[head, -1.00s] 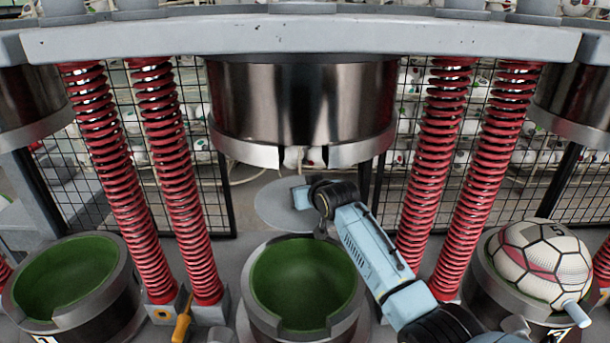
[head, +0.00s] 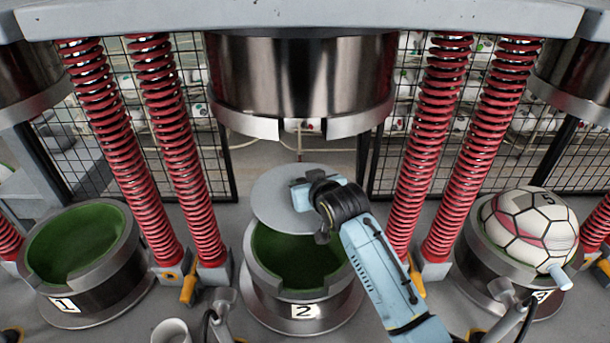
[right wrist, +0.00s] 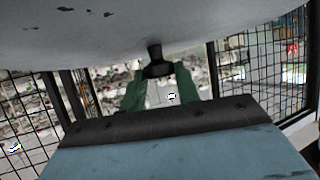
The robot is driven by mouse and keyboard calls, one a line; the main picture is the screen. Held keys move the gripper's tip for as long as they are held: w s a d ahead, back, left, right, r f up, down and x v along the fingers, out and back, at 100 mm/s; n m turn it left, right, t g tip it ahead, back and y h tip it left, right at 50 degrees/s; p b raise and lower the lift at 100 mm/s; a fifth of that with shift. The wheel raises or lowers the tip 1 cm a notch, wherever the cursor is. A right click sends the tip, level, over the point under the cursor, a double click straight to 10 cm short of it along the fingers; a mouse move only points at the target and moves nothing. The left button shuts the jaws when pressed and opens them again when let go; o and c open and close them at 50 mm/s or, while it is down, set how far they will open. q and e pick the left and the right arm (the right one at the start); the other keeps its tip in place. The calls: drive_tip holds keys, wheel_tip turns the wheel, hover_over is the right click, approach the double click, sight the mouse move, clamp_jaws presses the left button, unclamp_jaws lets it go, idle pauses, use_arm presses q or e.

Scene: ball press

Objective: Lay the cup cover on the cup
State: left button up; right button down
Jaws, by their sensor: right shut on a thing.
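The cup cover (head: 272,205) is a flat grey disc. My right gripper (head: 302,193) is shut on it. In the right wrist view, the green fingers (right wrist: 158,78) close on a dark knob (right wrist: 154,52) on the cover's grey face (right wrist: 150,20). The cup (head: 335,305) stands at the middle, marked 2, with a green lining and a notched metal rim. The cover overlaps the cup's back part in the head view and hides its back rim. I cannot tell whether they touch. My left gripper is not in view.
The metal press head (head: 300,80) hangs above and behind the cup. Red springs (head: 178,150) stand left and more red springs (head: 430,140) right. Another green-lined cup (head: 100,270), marked 1, is at left. A ball (head: 525,228) sits in the right cup.

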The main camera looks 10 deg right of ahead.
sight(307, 230)
drive_tip(key=s, duration=0.3)
drive_tip(key=s+a, duration=0.1)
drive_tip(key=s, duration=0.2)
drive_tip(key=s+a, duration=0.1)
drive_tip(key=s, duration=0.2)
drive_tip(key=shift+s+f, duration=0.3)
drive_tip(key=shift+w+f+b, duration=0.1)
drive_tip(key=shift+f+b, duration=0.5)
drive_tip(key=shift+f, duration=0.2)
drive_tip(key=shift+f+b, duration=0.45)
drive_tip(key=shift+f, duration=0.65)
drive_tip(key=c, duration=1)
unclamp_jaws()
drive_tip(key=shift+o, duration=0.3)
drive_tip(key=shift+f, duration=0.15)
drive_tip(key=v, duration=1.3)
drive_tip(key=shift+s+b, duration=0.25)
drive_tip(key=shift+b, duration=0.05)
